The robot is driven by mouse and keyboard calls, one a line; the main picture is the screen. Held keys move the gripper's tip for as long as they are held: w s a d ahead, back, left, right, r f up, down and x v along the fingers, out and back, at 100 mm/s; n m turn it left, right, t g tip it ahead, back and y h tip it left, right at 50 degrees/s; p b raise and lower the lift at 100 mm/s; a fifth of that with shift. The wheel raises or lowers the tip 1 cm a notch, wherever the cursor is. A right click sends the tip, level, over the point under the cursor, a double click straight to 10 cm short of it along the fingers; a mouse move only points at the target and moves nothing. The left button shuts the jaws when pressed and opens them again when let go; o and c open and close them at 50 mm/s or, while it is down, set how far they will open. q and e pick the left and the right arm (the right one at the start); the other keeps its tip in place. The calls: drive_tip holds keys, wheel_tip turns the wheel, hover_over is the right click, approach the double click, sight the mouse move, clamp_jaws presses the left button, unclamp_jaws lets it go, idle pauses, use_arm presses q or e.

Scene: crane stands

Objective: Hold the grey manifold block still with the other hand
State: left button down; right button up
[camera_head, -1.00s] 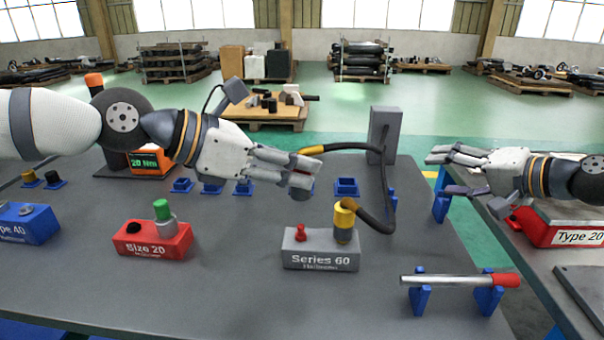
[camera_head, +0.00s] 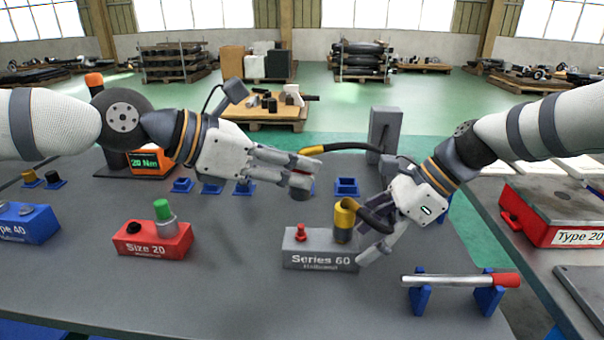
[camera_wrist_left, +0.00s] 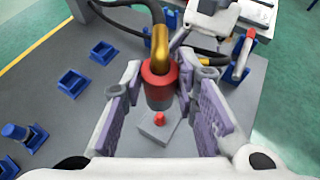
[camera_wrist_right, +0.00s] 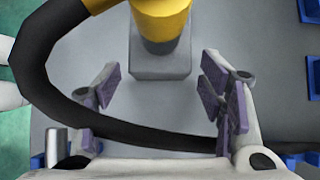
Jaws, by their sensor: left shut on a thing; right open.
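The grey manifold block (camera_head: 318,246), marked Series 60, sits on the dark table. It bears a red port (camera_head: 300,232) at left and a yellow hose end (camera_head: 344,219) at right. My left gripper (camera_head: 303,172) is shut on a red-banded hose coupling (camera_wrist_left: 158,80) with a grey nose, held above the block. My right gripper (camera_head: 376,243) is open at the block's right end, pointing down at it. In the right wrist view, the block (camera_wrist_right: 160,66) lies ahead between the spread fingers. I cannot tell whether they touch it.
A black hose (camera_wrist_right: 60,105) loops in front of my right gripper. A grey upright stand (camera_head: 384,130) is behind. A grey bar with a red end (camera_head: 455,280) rests on blue holders at front right. The red Size 20 block (camera_head: 153,240) is at left, with clear table between.

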drive_tip(key=shift+x, duration=1.35)
drive_tip(key=c, duration=1.2)
drive_tip(key=shift+c, duration=0.2)
